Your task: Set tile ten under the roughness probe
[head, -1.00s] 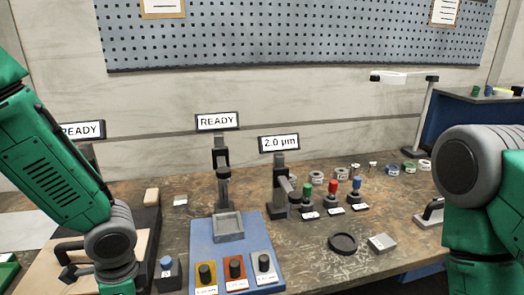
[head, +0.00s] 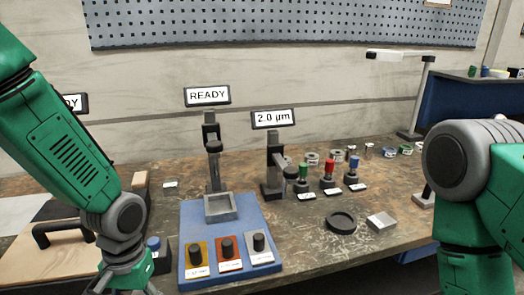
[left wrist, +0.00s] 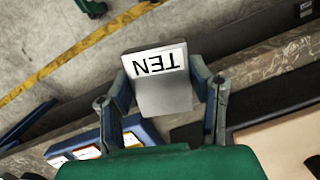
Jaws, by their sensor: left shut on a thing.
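In the left wrist view, tile ten (left wrist: 164,95) is a grey block with a white label reading TEN upside down. My left gripper (left wrist: 163,78) is shut on it, a finger at each side. In the head view my left gripper (head: 125,283) is at the bottom edge, left of the blue base (head: 190,225); the tile is not visible there. A stand with a READY sign (head: 207,96) rises behind a grey square tray (head: 221,208) on that base. Beside it stands a probe (head: 275,170) with a 2.0 µm sign (head: 273,119). I cannot tell which stand is the roughness probe. My right gripper is out of view.
Three black knobs on coloured plates (head: 229,250) line the blue base's front. Green, red and blue topped pieces (head: 328,175) stand to the right. A black round dish (head: 341,222) and a grey block (head: 381,222) lie near the table's right front. A wooden board with handle (head: 50,255) lies left.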

